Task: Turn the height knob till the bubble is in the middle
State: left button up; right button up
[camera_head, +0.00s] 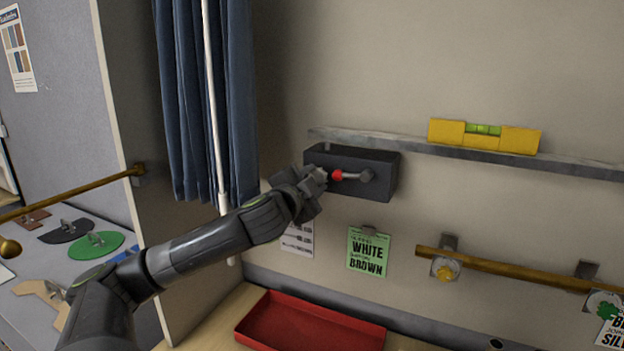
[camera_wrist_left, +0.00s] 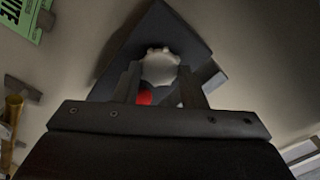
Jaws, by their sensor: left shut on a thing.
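The height knob is a pale, scalloped knob (camera_wrist_left: 160,67) on the front of a dark box (camera_head: 378,166). My left gripper (camera_head: 318,180) is at the left part of that box and is shut on the knob; in the left wrist view the two fingers (camera_wrist_left: 161,88) stand on either side of it. In the head view my gripper mostly hides the knob. A yellow spirit level (camera_head: 447,132) lies on a long grey rail (camera_head: 410,144) above the box. Its green vial (camera_head: 484,129) faces me, but the bubble's exact place is too small to tell. My right gripper is out of view.
A red-tipped lever (camera_head: 338,175) sits on the box just right of my gripper. A blue curtain (camera_head: 236,100) hangs at the left. Below are a green card (camera_head: 367,251), a brass rail (camera_head: 500,269) and a red tray (camera_head: 310,325).

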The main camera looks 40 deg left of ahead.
pick_arm(q)
jog(key=shift+m, duration=0.6)
jog(key=o, duration=1)
